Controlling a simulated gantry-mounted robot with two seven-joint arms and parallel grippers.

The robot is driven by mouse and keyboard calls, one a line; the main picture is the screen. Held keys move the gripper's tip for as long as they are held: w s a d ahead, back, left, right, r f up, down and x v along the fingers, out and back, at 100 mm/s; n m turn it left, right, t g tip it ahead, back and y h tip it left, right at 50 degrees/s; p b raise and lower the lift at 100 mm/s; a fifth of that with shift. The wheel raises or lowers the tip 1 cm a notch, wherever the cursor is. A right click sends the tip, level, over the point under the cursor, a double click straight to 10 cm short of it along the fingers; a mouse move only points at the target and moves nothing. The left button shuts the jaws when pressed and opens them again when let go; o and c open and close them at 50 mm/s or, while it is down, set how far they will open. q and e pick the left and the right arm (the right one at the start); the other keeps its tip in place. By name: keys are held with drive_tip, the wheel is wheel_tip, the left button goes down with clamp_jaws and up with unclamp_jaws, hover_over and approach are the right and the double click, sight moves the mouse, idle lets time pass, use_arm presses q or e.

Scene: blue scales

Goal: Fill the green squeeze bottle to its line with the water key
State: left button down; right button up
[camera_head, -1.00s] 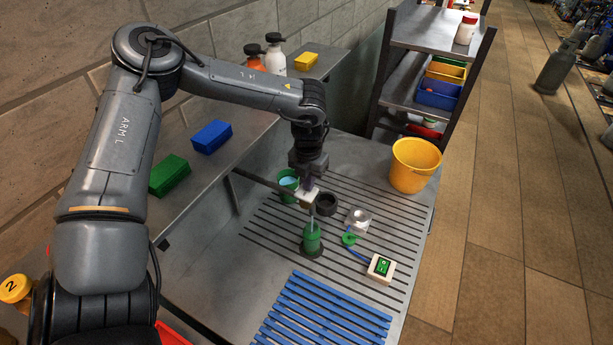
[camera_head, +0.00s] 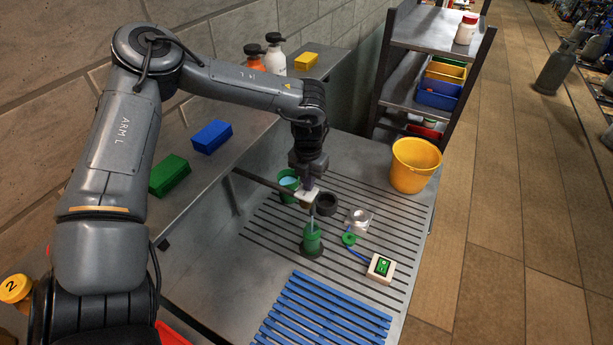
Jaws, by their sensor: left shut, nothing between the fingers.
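The green squeeze bottle (camera_head: 312,243) stands upright on the slotted metal drainer, in a dark round base. A thin grey spout or tube rises from its top; its fill line and water level are too small to make out. My left gripper (camera_head: 308,194) is shut and points down just above the bottle, beside a small white piece. I cannot tell whether it touches the spout. A white box with a green rocker switch (camera_head: 382,266), probably the water key, lies to the bottle's right, with a blue lead running to a green ring (camera_head: 349,239). My right gripper is out of view.
A green cup (camera_head: 288,182) with light blue contents and a black ring (camera_head: 327,205) stand behind the bottle. A clear block (camera_head: 359,219) is to the right, a yellow bucket (camera_head: 414,166) at the back right. A blue slatted mat (camera_head: 322,312) lies in front.

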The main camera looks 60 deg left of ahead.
use_arm(q)
drive_tip(key=shift+s+a+f, duration=0.1)
drive_tip(key=shift+s+f, duration=0.4)
drive_tip(key=shift+f, duration=0.2)
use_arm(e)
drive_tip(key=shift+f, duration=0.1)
use_arm(q)
drive_tip(key=r+p, duration=0.1)
drive_tip(key=r, duration=0.1)
drive_tip(key=r+p, duration=0.1)
drive_tip(key=r, duration=0.1)
drive_tip(key=r+p, duration=0.1)
drive_tip(key=r, duration=0.1)
drive_tip(key=shift+w+p, duration=0.35)
drive_tip(key=shift+w, duration=0.05)
wheel_tip(320, 180, up, 9)
drive_tip(key=b, duration=0.2)
drive_tip(key=shift+r, duration=0.2)
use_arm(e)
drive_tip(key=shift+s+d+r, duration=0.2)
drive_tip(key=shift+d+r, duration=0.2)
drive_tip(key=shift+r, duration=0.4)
use_arm(q)
drive_tip(key=shift+d, duration=0.2)
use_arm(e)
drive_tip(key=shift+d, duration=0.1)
